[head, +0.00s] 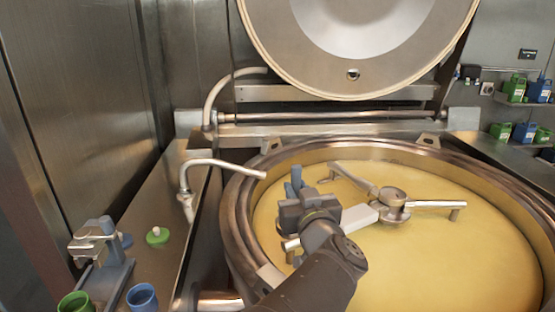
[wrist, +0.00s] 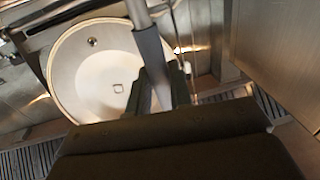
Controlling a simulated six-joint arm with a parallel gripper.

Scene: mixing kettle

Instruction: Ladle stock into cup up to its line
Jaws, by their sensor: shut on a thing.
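The stock (head: 420,255) is a wide yellow pool in the open kettle (head: 238,205). My gripper (head: 294,196) is over the left part of the kettle, shut on a grey-blue handle (wrist: 151,55) with a metal shaft beyond it, which looks like the ladle. The handle passes between the fingers in the wrist view (wrist: 155,92). The ladle's bowl cannot be made out in either view. A blue cup (head: 142,297) and a green cup (head: 75,303) stand at the lower left, cut by the picture edge. Their lines and contents cannot be made out.
A metal stirrer (head: 392,200) with several arms sits in the stock beside my gripper. A bent spout (head: 225,166) reaches over the left rim. A grey-blue stand (head: 108,262) and a green lid-like piece (head: 158,235) are on the left counter. The kettle lid (head: 410,70) is raised.

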